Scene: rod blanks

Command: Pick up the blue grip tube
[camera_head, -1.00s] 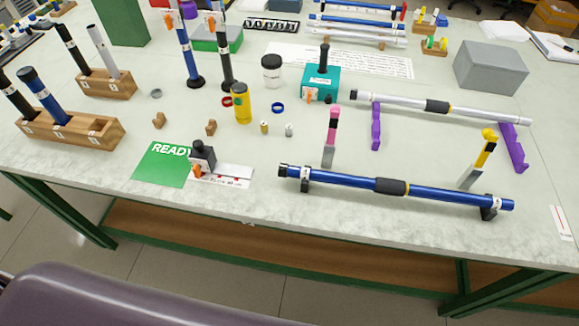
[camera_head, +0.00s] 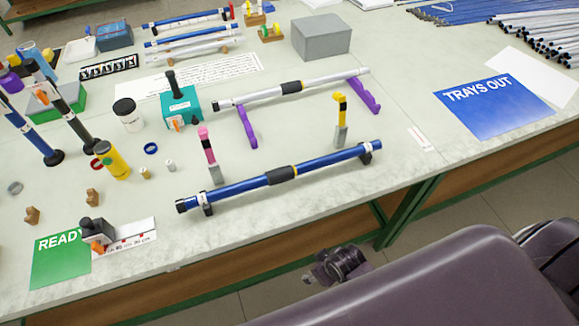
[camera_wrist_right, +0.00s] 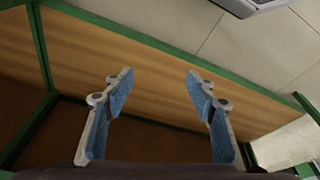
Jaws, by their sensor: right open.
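My left gripper is not in view.
A silver tube (camera_head: 320,85) on purple supports (camera_head: 247,128) lies behind. Pink-topped (camera_head: 208,150) and yellow-topped (camera_head: 341,115) upright pieces stand just behind the blue tube. A green READY mat (camera_head: 60,258) is at left, a blue TRAYS OUT mat (camera_head: 495,108) at right. The table's front edge is close.

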